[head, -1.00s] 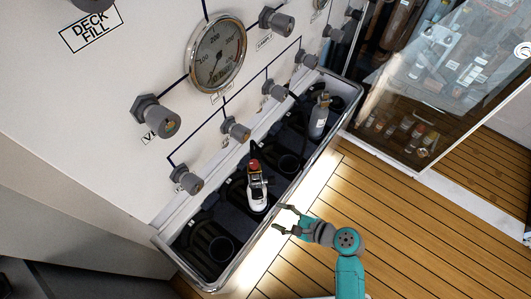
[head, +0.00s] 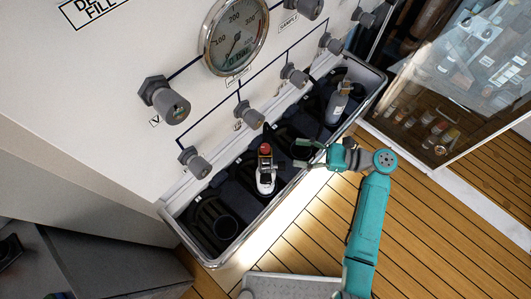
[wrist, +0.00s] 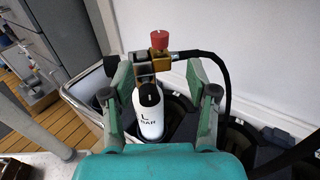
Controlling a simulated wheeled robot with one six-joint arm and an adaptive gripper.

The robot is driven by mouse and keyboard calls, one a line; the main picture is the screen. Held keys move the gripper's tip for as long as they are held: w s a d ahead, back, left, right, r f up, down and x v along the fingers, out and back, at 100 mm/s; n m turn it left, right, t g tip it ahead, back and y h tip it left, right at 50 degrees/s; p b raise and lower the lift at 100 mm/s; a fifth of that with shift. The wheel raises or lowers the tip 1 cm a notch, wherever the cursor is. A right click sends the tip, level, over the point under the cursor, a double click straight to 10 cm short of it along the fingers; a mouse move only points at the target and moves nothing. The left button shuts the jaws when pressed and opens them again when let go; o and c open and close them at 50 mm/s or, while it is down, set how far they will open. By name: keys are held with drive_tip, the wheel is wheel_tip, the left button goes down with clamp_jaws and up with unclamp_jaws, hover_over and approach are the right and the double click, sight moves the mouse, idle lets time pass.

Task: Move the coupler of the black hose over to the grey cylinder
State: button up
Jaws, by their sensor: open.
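A white cylinder (head: 266,181) stands upright in the trough, with a red-knobbed coupler (head: 264,151) on its top. In the wrist view the coupler (wrist: 160,58) has a brass-coloured block, and the black hose (wrist: 215,65) runs from it to the right and down. The grey cylinder (head: 337,106) stands in the trough's far right end. My gripper (head: 298,153) is open and empty, to the right of the coupler, facing it. In the wrist view its fingers (wrist: 160,76) frame the coupler and cylinder neck, apparently short of them.
The trough (head: 246,246) has a raised metal rim and empty round wells, one at its near end (head: 226,227). Above it, the white panel carries knobs (head: 195,162) and a pressure gauge (head: 236,36). A glass-fronted cabinet (head: 440,90) stands right.

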sight(266, 147)
drive_tip(key=a, duration=0.7)
drive_tip(key=w+a, duration=0.1)
drive_tip(key=a, duration=0.2)
drive_tip(key=shift+a+f, duration=0.1)
drive_tip(key=shift+a, duration=0.2)
clamp_jaws()
